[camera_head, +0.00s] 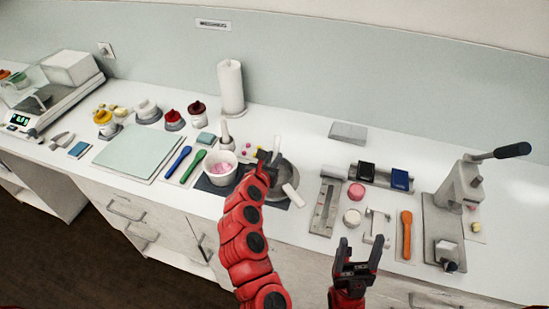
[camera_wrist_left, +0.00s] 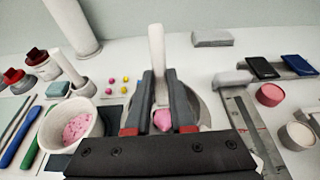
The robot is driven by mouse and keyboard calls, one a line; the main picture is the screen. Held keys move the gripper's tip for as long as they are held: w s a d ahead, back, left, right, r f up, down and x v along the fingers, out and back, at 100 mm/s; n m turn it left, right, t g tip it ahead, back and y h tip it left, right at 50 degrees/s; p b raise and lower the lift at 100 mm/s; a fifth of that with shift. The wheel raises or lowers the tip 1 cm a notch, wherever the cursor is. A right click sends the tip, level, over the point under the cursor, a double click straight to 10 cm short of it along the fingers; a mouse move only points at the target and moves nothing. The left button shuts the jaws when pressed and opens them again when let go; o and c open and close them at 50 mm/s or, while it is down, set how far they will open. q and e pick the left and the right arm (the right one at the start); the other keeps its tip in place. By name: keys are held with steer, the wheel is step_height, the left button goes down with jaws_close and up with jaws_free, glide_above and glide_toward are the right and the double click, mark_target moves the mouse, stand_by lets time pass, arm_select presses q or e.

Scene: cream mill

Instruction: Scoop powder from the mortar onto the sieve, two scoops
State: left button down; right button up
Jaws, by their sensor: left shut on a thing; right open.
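The white mortar (camera_head: 220,170) stands on a dark mat with pink powder inside; it also shows in the left wrist view (camera_wrist_left: 68,128). My left gripper (camera_head: 268,162) is to its right, shut on a slim white tool (camera_wrist_left: 157,48), apparently the scoop, which points up. The round grey sieve (camera_head: 287,176) lies under and behind this gripper, partly hidden. A pink lump (camera_wrist_left: 163,119) shows between the fingers; I cannot tell whether it rests on the tool or the sieve. My right gripper (camera_head: 356,254) is open and empty at the counter's front edge.
A pestle (camera_head: 226,134) stands behind the mortar. Green (camera_head: 193,166) and blue (camera_head: 178,160) spatulas lie to its left. A grey ruled slide (camera_head: 325,205), small jars and an orange spatula (camera_head: 406,233) lie to the right. A press (camera_head: 458,200) stands far right.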

mark_target(277, 137)
arm_select(q)
steer(key=shift+f+b, duration=0.4)
steer(key=shift+f, duration=0.2)
stand_by(0.4)
stand_by(0.8)
step_height(277, 137, up, 7)
steer(key=p, duration=0.7)
stand_by(0.3)
stand_by(0.9)
